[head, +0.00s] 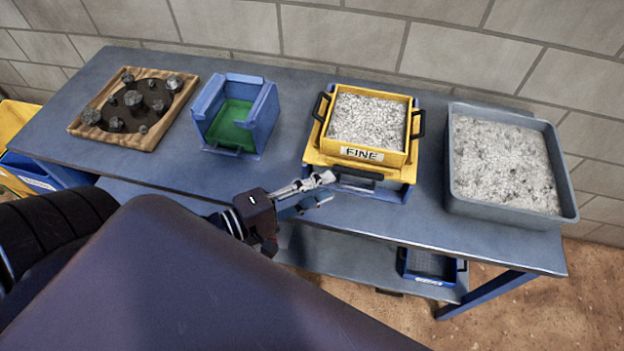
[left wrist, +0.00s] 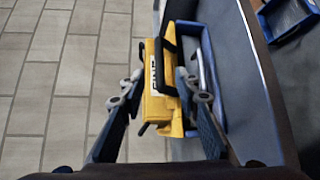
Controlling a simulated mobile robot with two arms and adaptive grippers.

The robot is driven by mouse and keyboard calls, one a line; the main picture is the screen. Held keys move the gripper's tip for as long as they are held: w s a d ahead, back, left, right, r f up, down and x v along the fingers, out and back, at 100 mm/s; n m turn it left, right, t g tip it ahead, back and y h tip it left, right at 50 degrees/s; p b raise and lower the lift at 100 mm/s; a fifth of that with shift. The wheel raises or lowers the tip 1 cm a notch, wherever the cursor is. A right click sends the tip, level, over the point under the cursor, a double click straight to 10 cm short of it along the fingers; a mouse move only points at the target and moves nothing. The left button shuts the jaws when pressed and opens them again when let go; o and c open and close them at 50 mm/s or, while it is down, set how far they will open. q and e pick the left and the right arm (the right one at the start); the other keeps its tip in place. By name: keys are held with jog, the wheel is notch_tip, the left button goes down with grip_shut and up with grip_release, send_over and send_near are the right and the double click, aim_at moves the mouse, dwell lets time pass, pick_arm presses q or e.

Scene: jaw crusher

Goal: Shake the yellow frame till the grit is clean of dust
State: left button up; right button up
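The yellow frame (head: 408,99), labelled FINE, stands on the bench with pale grey grit (head: 367,121) in it. It has black handles on its left and right sides and rests over a blue tray (head: 395,193) that shows below it. My left gripper (head: 322,188) is just in front of the frame's near left corner, apart from the handles as far as I can tell. In the left wrist view its two fingers (left wrist: 160,92) are spread, with the yellow frame (left wrist: 157,108) showing beyond and between them. My right gripper is in neither view.
A grey tub (head: 462,195) of speckled grit stands right of the frame. A blue box (head: 262,118) with a green inside and a wooden tray (head: 128,142) of dark rocks stand left. A blue tray (head: 430,268) sits on the lower shelf. The bench top (head: 285,165) between box and frame is clear.

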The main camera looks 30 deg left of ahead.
pick_arm(q)
jog(key=shift+v, duration=0.95)
